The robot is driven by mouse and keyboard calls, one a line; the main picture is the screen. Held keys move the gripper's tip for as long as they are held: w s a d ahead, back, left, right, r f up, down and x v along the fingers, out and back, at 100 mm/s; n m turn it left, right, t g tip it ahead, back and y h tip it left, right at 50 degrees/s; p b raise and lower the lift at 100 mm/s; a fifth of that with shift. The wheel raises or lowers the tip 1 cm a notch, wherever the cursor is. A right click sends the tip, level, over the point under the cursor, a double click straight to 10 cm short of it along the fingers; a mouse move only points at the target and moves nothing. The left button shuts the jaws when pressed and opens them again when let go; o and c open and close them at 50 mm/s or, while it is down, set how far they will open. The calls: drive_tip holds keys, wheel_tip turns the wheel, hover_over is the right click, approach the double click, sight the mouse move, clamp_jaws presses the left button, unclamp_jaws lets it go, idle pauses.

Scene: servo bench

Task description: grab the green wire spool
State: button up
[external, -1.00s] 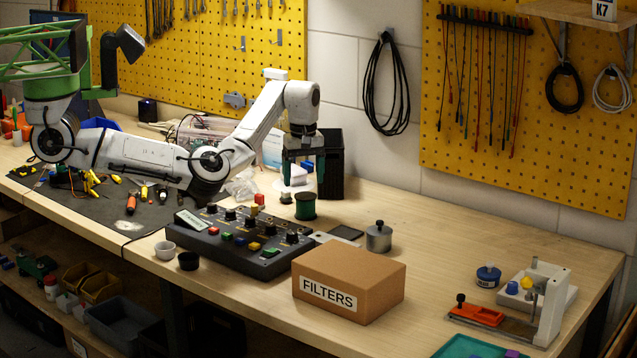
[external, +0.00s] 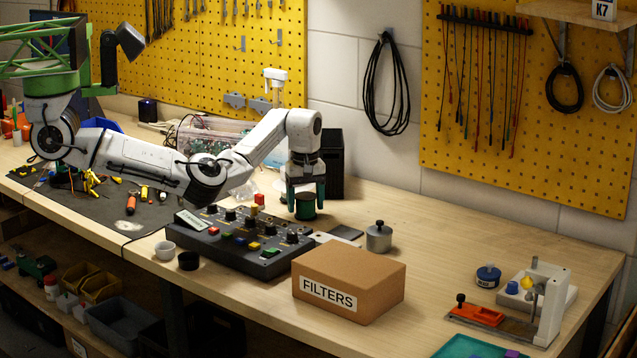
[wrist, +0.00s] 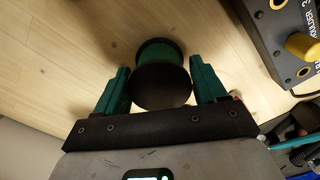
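The green wire spool (external: 305,207) stands upright on the wooden bench, behind the control box. It also shows in the wrist view (wrist: 158,52), with a dark round top and green winding below. My gripper (external: 306,196) is open and points down over the spool. Its two green fingers are on either side of the spool. In the wrist view my gripper (wrist: 160,88) shows a gap between the left finger and the spool; the right finger is closer to it. Contact on the right cannot be told.
A dark control box (external: 240,240) with knobs sits in front of the spool. A brown FILTERS box (external: 350,282) and a metal pot (external: 379,238) stand to the right. A black bin (external: 331,163) stands behind. The bench between pot and blue tin (external: 488,276) is clear.

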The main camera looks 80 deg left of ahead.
drive_tip(key=c, duration=0.8)
drive_tip(key=shift+o, duration=0.2)
drive_tip(key=shift+r, duration=0.15)
